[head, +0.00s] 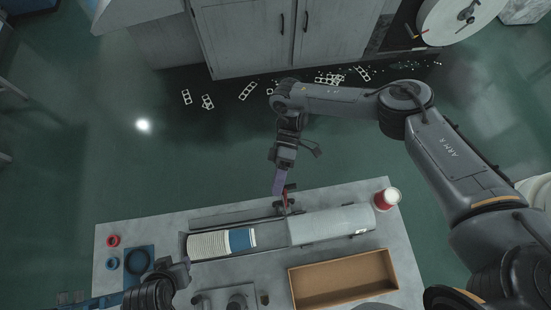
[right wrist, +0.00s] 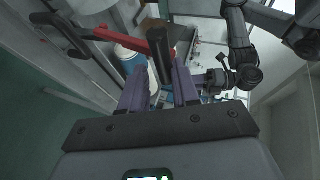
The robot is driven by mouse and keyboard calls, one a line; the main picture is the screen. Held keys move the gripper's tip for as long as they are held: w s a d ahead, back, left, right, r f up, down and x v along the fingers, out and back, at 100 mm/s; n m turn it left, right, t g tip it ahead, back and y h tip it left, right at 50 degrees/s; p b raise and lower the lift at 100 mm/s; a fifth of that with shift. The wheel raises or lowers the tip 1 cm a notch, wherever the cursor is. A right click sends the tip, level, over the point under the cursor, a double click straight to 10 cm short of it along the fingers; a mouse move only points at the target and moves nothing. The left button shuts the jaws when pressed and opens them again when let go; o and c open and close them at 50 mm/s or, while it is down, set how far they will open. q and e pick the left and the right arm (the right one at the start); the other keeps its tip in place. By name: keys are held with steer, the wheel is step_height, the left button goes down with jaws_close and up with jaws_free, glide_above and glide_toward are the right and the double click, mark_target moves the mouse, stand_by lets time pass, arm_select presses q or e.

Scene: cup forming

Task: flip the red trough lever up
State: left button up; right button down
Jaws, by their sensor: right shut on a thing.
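The red lever (head: 286,197) sits at the back edge of the trough (head: 222,217), near the middle of the table. It shows large in the right wrist view (right wrist: 122,37), with a dark handle (right wrist: 160,60) at its end. My right gripper (head: 278,184) reaches down to it from behind the table. Its purple fingers (right wrist: 162,82) are shut on the lever's dark handle. They partly hide the lever in the head view. My left gripper (head: 176,271) is low at the front left, apart from the lever; its fingers are not clear.
A stack of white cups with a blue end (head: 220,243) lies in the trough beside a grey rounded cover (head: 331,224). An open brown box (head: 343,279) is in front. Red and blue rings lie at the left.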

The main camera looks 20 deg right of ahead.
arm_select(q)
steer(key=shift+d+f, duration=0.1)
steer(key=shift+f, duration=0.05)
arm_select(e)
steer(key=shift+d+f, duration=0.4)
steer(key=shift+f, duration=0.3)
steer(key=c, duration=1.1)
jaws_free()
steer(key=shift+w, duration=0.1)
arm_select(q)
steer(key=shift+d, duration=0.1)
arm_select(e)
steer(key=shift+r, duration=0.15)
steer(key=shift+a+r, duration=0.1)
steer(key=shift+r, duration=0.1)
